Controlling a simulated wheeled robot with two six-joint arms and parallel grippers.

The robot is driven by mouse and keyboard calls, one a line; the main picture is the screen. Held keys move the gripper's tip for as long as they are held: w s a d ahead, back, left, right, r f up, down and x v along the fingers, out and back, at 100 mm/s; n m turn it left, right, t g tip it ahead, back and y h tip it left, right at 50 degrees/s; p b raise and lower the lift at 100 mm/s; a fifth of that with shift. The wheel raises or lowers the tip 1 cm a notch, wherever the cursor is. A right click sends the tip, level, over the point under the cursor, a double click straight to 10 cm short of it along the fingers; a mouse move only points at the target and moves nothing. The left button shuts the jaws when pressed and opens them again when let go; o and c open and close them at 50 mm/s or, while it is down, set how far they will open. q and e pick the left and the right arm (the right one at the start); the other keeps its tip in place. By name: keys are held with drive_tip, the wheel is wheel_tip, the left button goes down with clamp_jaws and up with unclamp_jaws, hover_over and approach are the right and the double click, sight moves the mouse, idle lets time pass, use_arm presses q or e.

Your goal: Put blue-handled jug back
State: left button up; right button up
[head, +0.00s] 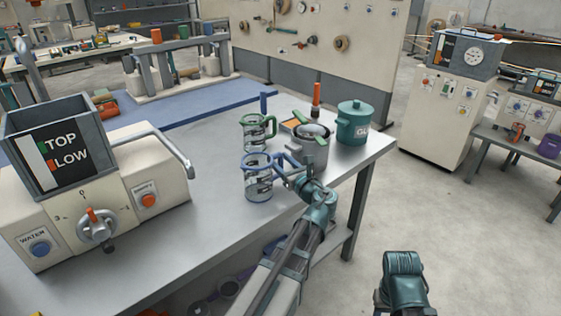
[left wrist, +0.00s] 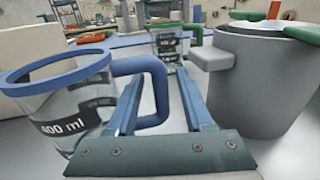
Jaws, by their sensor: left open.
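The blue-handled jug (head: 258,178) is a clear cylinder with a blue rim, standing upright on the grey table. In the left wrist view the jug (left wrist: 70,120) shows a dark "400 ml" band, with its blue handle (left wrist: 160,85) toward the right. My left gripper (head: 284,168) is open at the jug's handle side. In the left wrist view the handle's outer bar lies between the spread fingers (left wrist: 162,88); contact cannot be told. My right gripper's fingers do not show.
A green-handled jug (head: 257,132) stands behind the blue one. A grey pot (head: 313,152) with green handles stands close right of my left gripper. A teal lidded canister (head: 352,125) is farther right. A hopper machine (head: 95,170) fills the table's left; bare table lies between.

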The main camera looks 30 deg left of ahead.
use_arm(q)
drive_tip(key=v, duration=1.2)
drive_tip(key=shift+r, duration=0.1)
drive_tip(key=s+d+n+g+h+p, duration=1)
drive_tip(key=s+d+n+h+p, duration=0.3)
drive_tip(key=s+d+n+p, duration=0.4)
drive_tip(key=d+n+p, duration=0.2)
drive_tip(key=n+p, duration=0.2)
drive_tip(key=shift+h, duration=0.4)
